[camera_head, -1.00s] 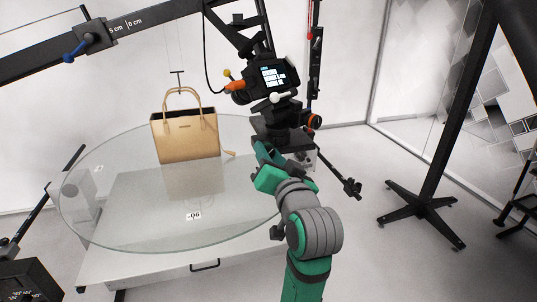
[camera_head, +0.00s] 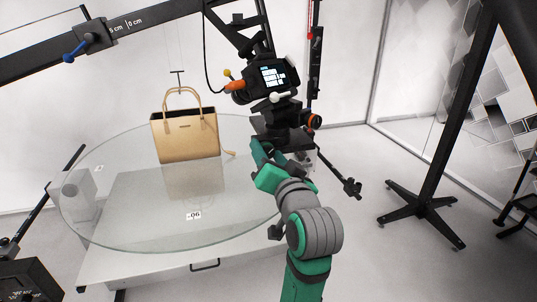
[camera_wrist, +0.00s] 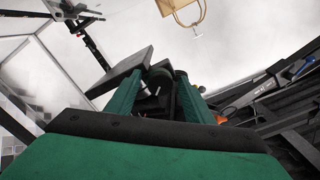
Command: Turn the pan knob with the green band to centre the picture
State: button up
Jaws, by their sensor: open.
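The camera (camera_head: 268,80) with a lit screen sits on a black geared head (camera_head: 278,120) above the right edge of the glass turntable (camera_head: 110,225). My gripper (camera_head: 262,152) is just below this head, pointing up at it. In the wrist view my gripper (camera_wrist: 158,84) is open, its two green fingers on either side of dark parts of the head, among them a dark rounded part (camera_wrist: 158,76). I cannot tell whether this is the pan knob or whether the fingers touch it. No green band can be made out. An orange-ringed knob (camera_head: 314,121) shows on the head's right.
A tan handbag (camera_head: 187,135) stands upright on the turntable. A black boom (camera_head: 125,30) crosses the upper left. A black stand (camera_head: 420,205) is on the right. A black bar (camera_head: 340,178) juts out right of my gripper. Open floor lies at front right.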

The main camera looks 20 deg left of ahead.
jog(key=v, duration=1)
jog(key=shift+s+d, duration=0.25)
jog(key=shift+s, duration=0.1)
jog(key=s+d+f+m+h, duration=0.1)
jog(key=s+d+f+h, duration=0.15)
jog(key=f, duration=0.75)
jog(key=s+d+f+m+t+h, duration=0.1)
jog(key=d+f+h, duration=0.15)
jog(key=f, duration=0.75)
jog(key=s+d+f+m+h, duration=0.2)
jog(key=d+f, duration=0.2)
jog(key=f, duration=0.6)
jog(key=s+d+f+n+h, duration=0.2)
jog(key=s+d+f, duration=0.1)
jog(key=s+f, duration=0.9)
jog(key=s+n+h, duration=0.1)
jog(key=s+n, duration=0.1)
jog(key=s, duration=1.6)
jog(key=shift+r+g, duration=0.2)
jog(key=shift+g, duration=0.1)
